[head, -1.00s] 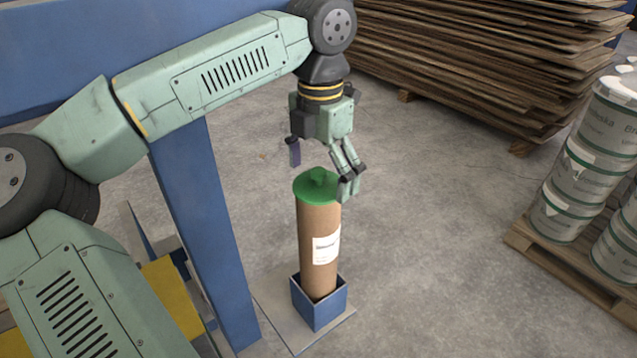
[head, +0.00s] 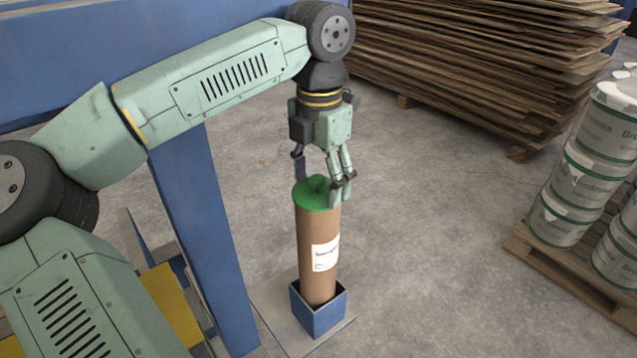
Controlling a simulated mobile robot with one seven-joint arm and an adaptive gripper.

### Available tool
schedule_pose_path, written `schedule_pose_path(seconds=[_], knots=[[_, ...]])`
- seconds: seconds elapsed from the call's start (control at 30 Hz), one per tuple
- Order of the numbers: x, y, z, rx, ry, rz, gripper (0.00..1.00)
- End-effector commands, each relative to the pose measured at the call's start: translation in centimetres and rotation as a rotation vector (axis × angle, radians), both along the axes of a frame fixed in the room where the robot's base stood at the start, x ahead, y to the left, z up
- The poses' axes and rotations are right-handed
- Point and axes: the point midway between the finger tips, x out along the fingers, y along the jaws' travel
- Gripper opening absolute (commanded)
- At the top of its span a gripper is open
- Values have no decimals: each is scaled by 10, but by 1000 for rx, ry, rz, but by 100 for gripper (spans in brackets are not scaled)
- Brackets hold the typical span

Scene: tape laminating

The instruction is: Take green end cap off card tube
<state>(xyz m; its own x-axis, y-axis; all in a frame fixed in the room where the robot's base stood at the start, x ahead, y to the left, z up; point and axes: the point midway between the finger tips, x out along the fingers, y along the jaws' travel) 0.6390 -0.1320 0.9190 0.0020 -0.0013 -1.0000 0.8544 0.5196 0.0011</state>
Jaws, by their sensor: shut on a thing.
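The brown card tube (head: 317,240) stands upright in a blue square holder (head: 321,315), with a white label on its side. The green end cap (head: 312,201) sits on the tube's top and has a raised knob in its middle. My gripper (head: 318,188) points down over the cap, its fingers on either side and shut on it. The right finger partly covers the cap's right edge, and the left finger's tip is hidden behind the cap.
A blue steel post (head: 208,225) stands close to the left of the tube. Stacked brown sheets (head: 470,60) lie at the back right. White drums (head: 580,190) stand on a pallet at the right. The concrete floor between is clear.

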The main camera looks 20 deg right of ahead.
Motion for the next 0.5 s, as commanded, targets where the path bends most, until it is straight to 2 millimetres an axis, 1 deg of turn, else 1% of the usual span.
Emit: schedule_pose_path(seconds=[0.03, 0.07, 0.13, 0.17, 0.2, 0.3, 0.37, 0.4, 0.5], knots=[[-1, 0, -1, 2, 4, -1, 49], [-1, 0, 1, 2, 4, -1, 45], [-1, 0, 5, 3, 3, -2, 29], [0, 0, 8, 2, 2, -1, 12], [0, 0, 12, 2, 1, -1, 6], [0, 0, 26, 2, 1, -1, 0], [-2, 0, 35, 2, -1, -1, 0], [-12, 2, 32, 2, 0, -3, 0], [-34, 6, 34, 3, -1, -2, 0]])
